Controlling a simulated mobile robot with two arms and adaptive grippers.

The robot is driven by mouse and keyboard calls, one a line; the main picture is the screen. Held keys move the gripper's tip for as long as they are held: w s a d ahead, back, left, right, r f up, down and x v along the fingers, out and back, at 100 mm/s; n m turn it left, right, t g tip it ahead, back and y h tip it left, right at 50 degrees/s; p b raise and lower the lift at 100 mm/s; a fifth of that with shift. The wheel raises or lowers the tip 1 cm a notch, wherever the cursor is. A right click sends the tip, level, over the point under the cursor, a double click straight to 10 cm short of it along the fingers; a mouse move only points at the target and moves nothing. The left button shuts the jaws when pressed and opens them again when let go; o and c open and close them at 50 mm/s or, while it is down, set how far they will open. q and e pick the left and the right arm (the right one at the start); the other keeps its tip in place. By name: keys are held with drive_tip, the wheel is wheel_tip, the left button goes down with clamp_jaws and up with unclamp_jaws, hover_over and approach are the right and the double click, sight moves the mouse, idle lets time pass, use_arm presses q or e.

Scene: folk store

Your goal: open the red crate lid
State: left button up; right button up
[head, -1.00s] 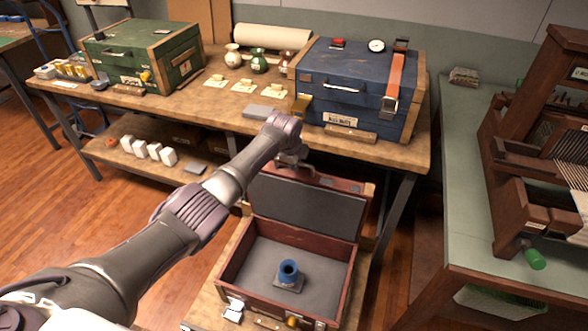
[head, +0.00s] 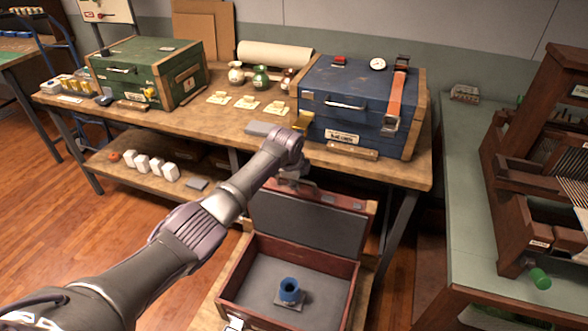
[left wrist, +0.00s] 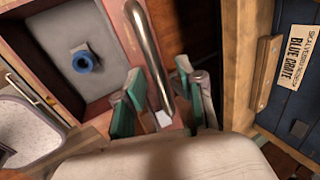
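The red crate (head: 232,284) stands open on a low wooden surface below the bench. Its lid (head: 305,217) is raised at the back, with the grey lining facing me. A blue cup-like piece (head: 289,290) on a small grey base sits inside; it also shows in the left wrist view (left wrist: 84,61). My left gripper (head: 293,178) is behind the lid's top edge, its fingers mostly hidden in the head view. In the left wrist view its teal-padded fingers (left wrist: 156,95) are apart, with a metal handle (left wrist: 150,50) running between them; contact is unclear. My right gripper is out of view.
The blue crate (head: 350,110) stands on the bench just behind my left gripper. The green crate (head: 147,70) is at the bench's left end. A loom (head: 530,170) is on the right table. Open floor lies at left.

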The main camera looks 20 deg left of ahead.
use_arm(q)
drive_tip(key=v, duration=1.1)
